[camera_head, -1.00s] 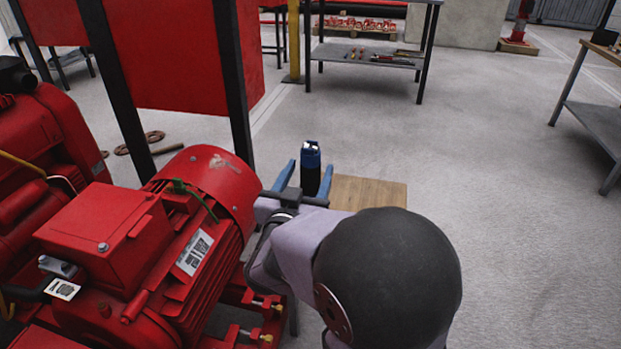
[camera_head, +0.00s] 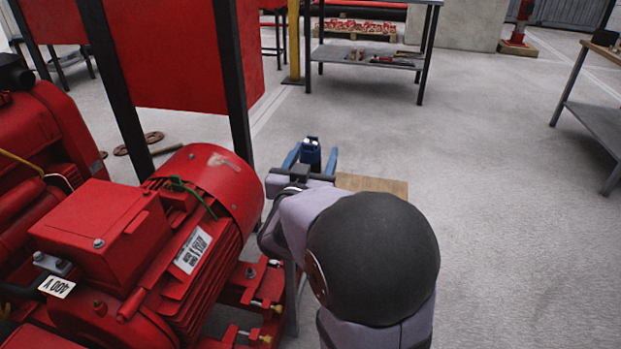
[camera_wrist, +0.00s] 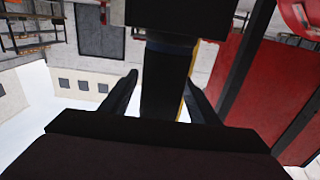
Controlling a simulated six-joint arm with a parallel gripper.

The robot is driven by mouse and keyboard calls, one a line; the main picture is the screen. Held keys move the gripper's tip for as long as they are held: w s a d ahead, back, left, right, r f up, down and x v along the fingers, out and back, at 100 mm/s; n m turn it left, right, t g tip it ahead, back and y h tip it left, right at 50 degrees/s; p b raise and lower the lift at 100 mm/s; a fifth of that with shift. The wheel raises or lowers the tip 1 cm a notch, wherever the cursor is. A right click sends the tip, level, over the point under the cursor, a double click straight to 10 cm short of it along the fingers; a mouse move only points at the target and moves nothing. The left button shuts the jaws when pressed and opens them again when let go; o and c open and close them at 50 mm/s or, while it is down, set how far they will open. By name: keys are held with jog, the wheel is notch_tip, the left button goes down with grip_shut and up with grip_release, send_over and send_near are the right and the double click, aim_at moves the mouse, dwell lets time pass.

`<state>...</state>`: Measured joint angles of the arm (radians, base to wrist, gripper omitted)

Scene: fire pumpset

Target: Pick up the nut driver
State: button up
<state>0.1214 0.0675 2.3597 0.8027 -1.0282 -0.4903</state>
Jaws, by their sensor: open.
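A blue and black tool, which looks like the nut driver (camera_head: 310,149), stands upright above the near wooden tabletop; its lower part is hidden behind my gripper (camera_head: 311,158). My gripper is open, with one blue finger on each side of the tool. In the wrist view the dark tool with a blue band (camera_wrist: 168,50) stands between the two spread fingers (camera_wrist: 160,85). A gap shows beside each finger there, so neither visibly touches it.
The wooden tabletop (camera_head: 372,184) shows right of my gripper. A red motor (camera_head: 165,245) stands close on the left, with a red panel on dark posts (camera_head: 180,60) behind it. A grey workbench (camera_head: 372,57) is farther back. Open floor lies to the right.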

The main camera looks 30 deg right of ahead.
jog(key=c, duration=1.2)
jog(key=shift+r, duration=0.15)
jog(key=shift+c, duration=0.2)
notch_tip(320, 180, up, 10)
jog(key=p, duration=0.6)
jog(key=w+a+r+n+t+y+p, duration=0.1)
jog(key=w+a+r+n+y+p, duration=0.15)
jog(key=a, duration=0.35)
jog(key=w+a+r+n+t+y+p, duration=0.1)
jog(key=w+a+r+t+p, duration=0.1)
jog(key=w+a+p, duration=0.3)
jog(key=w+a+r+n+t+y+p, duration=0.1)
jog(key=a+r+n+y+p, duration=0.15)
jog(key=a, duration=0.65)
jog(key=w+a+r+n+t+y+p, duration=0.1)
jog(key=a+y+p, duration=0.2)
jog(key=a, duration=0.7)
jog(key=w+a+r+n+y+p, duration=0.1)
jog(key=a+r+n+y+p, duration=0.15)
jog(key=a, duration=0.65)
jog(key=s+a+n+y+p, duration=0.1)
jog(key=s+a+y+p, duration=0.1)
jog(key=a, duration=0.5)
jog(key=s+a+n+y+p, duration=0.1)
jog(key=s+a+y+p, duration=0.2)
jog(key=a, duration=0.5)
jog(key=shift+a+r+y+p, duration=0.3)
jog(key=shift+r+y+p, duration=0.05)
jog(key=shift+y+p, duration=0.15)
jog(key=shift+n, duration=0.25)
